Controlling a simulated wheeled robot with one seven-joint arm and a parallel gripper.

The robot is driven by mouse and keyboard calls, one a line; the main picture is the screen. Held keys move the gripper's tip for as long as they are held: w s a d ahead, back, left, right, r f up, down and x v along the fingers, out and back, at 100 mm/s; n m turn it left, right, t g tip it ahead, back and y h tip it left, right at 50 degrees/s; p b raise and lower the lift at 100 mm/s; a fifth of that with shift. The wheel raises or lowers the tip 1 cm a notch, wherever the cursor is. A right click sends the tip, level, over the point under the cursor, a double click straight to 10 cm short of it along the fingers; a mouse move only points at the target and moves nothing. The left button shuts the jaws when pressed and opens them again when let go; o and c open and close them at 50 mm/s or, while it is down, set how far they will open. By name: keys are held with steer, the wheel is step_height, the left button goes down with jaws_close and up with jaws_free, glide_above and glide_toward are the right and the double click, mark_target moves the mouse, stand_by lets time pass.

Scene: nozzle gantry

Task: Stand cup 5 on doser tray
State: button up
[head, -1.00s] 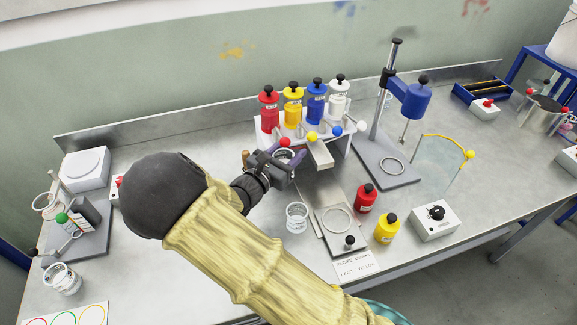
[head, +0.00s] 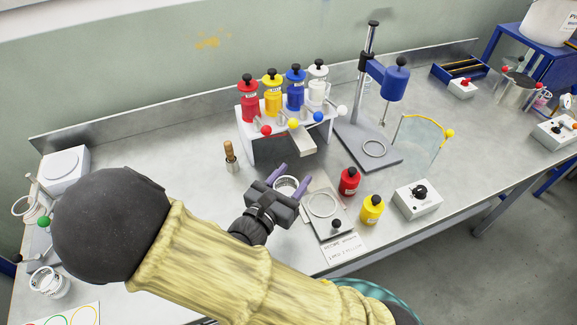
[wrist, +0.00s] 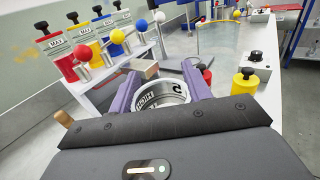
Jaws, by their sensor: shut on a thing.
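Cup 5 (wrist: 172,94) is a clear cup with a black 5 and dark print. It sits between the purple fingers of my gripper (wrist: 163,88), which is shut on it. In the head view, the rim of cup 5 (head: 286,184) shows between the fingertips of my gripper (head: 292,178), left of the plate. A grey plate with a ring (head: 322,205) and a black knob, seemingly the doser tray, lies before the bottle rack (head: 262,151). I cannot tell how high the cup is. Its lower part is hidden.
A red bottle (head: 349,182) and a yellow bottle (head: 371,210) stand right of the plate, near a control box (head: 418,199). Levers with coloured balls stick out from the rack. A wooden-handled brush (head: 230,155) stands left. Another cup (head: 49,283) is at far left.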

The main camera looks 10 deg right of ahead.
steer(key=shift+s+d+r+p, duration=0.25)
steer(key=shift+s+p, duration=0.25)
steer(key=shift+p, duration=0.7)
steer(key=shift+s+d+r+p, duration=0.2)
steer(key=shift+s+p, duration=0.3)
steer(key=shift+p, duration=0.7)
steer(key=s+p, duration=0.2)
steer(key=f+p, duration=0.1)
steer(key=shift+s+d+p, duration=0.35)
steer(key=shift+s+p, duration=0.05)
steer(key=shift+r, duration=0.1)
